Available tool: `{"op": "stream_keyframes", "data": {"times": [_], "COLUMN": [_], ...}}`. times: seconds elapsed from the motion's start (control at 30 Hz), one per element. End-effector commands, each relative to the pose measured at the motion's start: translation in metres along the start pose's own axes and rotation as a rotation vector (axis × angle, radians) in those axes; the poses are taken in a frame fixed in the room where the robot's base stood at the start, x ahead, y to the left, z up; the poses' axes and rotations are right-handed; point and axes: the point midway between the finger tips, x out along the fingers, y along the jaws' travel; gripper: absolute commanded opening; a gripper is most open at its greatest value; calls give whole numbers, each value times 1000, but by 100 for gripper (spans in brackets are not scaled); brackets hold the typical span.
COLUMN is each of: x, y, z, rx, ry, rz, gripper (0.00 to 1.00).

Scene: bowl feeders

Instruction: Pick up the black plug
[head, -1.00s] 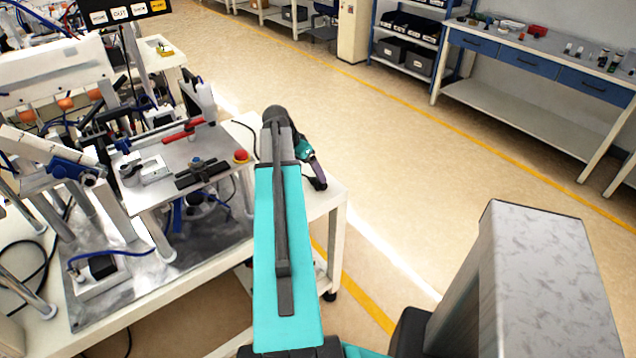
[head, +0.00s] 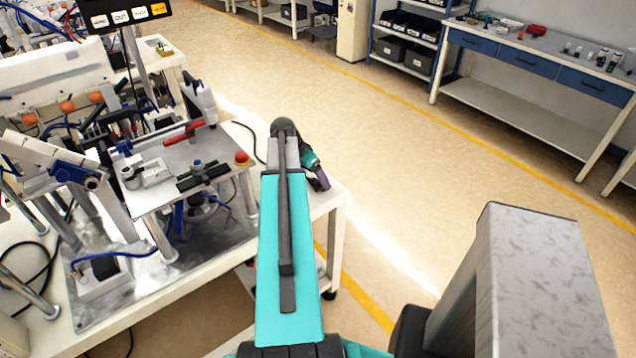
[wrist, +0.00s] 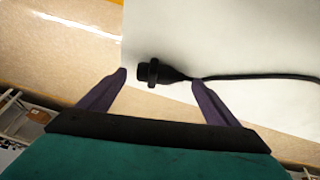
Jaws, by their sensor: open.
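The black plug (wrist: 152,72) lies on the white table top near its edge in the wrist view, with its black cable (wrist: 255,77) running off to the right. In the head view the plug is hidden behind my arm, and only part of the cable (head: 246,130) shows. My gripper (wrist: 157,78) is open and empty, with its two purple fingers spread. The plug's head lies in the gap between the fingertips, nearer the left one. The cable passes by the right fingertip; I cannot tell whether they touch. My gripper also shows partly in the head view (head: 320,180), over the table corner.
A machine with metal plates (head: 165,175), a red lever and clamps stands on the table left of my arm. The white table's (head: 325,205) right edge is close to my gripper. The floor to the right is open; a workbench (head: 530,60) stands at the back right.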

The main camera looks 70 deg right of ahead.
Motion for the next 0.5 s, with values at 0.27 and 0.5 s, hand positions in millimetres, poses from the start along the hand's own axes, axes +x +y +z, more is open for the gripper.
{"op": "stream_keyframes", "data": {"times": [0.27,0.5], "x": [18,19], "y": [0,0], "z": [0,0], "rx": [0,0], "ry": [1,1], "rz": [0,-1], "gripper": [84,84]}}
